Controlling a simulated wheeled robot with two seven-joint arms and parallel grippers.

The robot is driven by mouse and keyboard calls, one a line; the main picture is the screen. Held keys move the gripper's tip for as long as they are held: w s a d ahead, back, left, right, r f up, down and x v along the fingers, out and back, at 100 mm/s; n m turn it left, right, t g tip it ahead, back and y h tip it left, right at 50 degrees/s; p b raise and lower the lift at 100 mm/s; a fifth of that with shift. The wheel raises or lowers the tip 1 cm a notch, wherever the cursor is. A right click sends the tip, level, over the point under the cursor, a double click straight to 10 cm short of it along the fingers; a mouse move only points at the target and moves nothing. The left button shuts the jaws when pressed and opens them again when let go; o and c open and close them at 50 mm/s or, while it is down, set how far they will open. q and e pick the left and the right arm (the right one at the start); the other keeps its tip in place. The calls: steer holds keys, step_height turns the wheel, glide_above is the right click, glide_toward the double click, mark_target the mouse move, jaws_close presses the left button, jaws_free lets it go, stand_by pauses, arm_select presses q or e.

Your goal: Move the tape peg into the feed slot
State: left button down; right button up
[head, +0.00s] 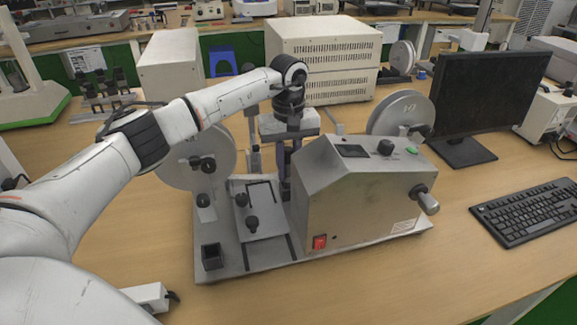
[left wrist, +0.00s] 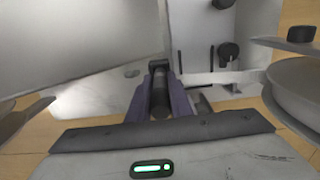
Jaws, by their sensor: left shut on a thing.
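My left gripper (head: 286,165) reaches down behind and to the left of the grey tape machine (head: 345,200), its lower end partly hidden by the machine. In the left wrist view the purple-grey fingers (left wrist: 161,98) are closed around a dark upright peg (left wrist: 159,82), which I take to be the tape peg. The peg is hidden in the head view. The feed slot is not clearly identifiable; a flat plate (head: 262,222) with dark knobs and dark slits beside it lies at the machine's left. I cannot tell whether the peg touches the machine. My right gripper is not in view.
Tape reels stand at the left (head: 180,165) and right rear (head: 400,112) of the machine. A monitor (head: 487,95) and keyboard (head: 530,212) are on the right, and beige boxes (head: 322,45) are behind. The wooden table (head: 380,290) is clear in front.

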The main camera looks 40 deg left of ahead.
mark_target(289, 149)
arm_select(q)
steer(key=shift+f, duration=0.35)
steer(key=shift+f, duration=0.3)
stand_by(0.4)
steer(key=c, duration=1)
jaws_free()
steer(key=shift+r+p, duration=2.35)
steer(key=shift+r, duration=1.2)
